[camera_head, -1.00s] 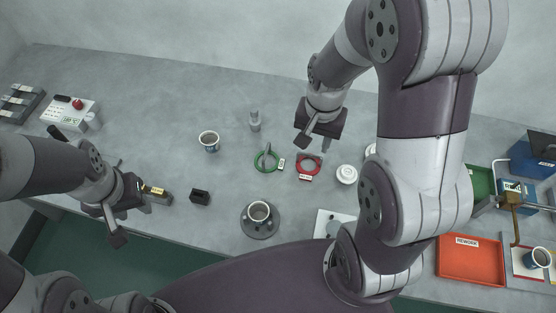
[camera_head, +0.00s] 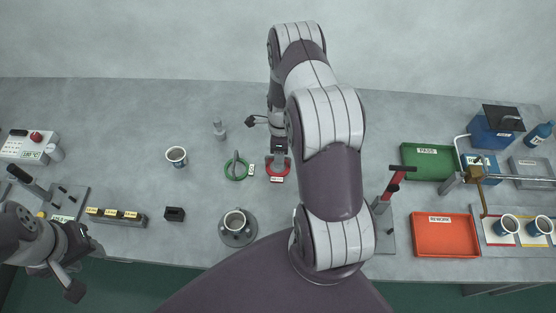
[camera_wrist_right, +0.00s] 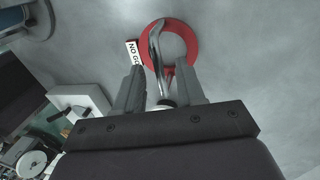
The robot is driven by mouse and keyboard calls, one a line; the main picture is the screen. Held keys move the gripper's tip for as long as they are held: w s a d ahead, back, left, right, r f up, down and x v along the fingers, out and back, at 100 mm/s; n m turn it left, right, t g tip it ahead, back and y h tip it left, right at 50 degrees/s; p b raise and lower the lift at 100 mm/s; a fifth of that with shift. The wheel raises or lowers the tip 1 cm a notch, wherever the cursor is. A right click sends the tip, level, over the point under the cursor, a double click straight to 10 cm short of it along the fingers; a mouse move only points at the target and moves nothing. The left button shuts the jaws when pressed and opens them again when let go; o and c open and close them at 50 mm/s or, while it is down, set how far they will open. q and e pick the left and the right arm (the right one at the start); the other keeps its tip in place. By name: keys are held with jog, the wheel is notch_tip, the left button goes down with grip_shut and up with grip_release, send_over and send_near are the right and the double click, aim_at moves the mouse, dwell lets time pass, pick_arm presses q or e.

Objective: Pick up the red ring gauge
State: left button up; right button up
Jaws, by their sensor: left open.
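The red ring gauge (camera_head: 278,176) lies on the grey table, right of a green ring gauge (camera_head: 236,172). In the right wrist view the red ring (camera_wrist_right: 193,38) shows a "NO GO" tag (camera_wrist_right: 133,52) and a curved grey metal handle (camera_wrist_right: 156,45). My right gripper (camera_wrist_right: 160,85) is over the ring with its fingers apart, one on each side of the handle's near end. I see gaps between fingers and handle. In the head view the right arm hides part of the ring. My left gripper (camera_head: 85,268) is open and empty at the table's front left edge.
Left of the rings are a cup (camera_head: 176,155) and a small black block (camera_head: 175,214). A cup on a round grey base (camera_head: 238,238) stands in front.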

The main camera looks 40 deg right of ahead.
jog(key=shift+f, duration=0.45)
jog(key=shift+a+f, duration=0.1)
jog(key=shift+f, duration=0.1)
grip_shut()
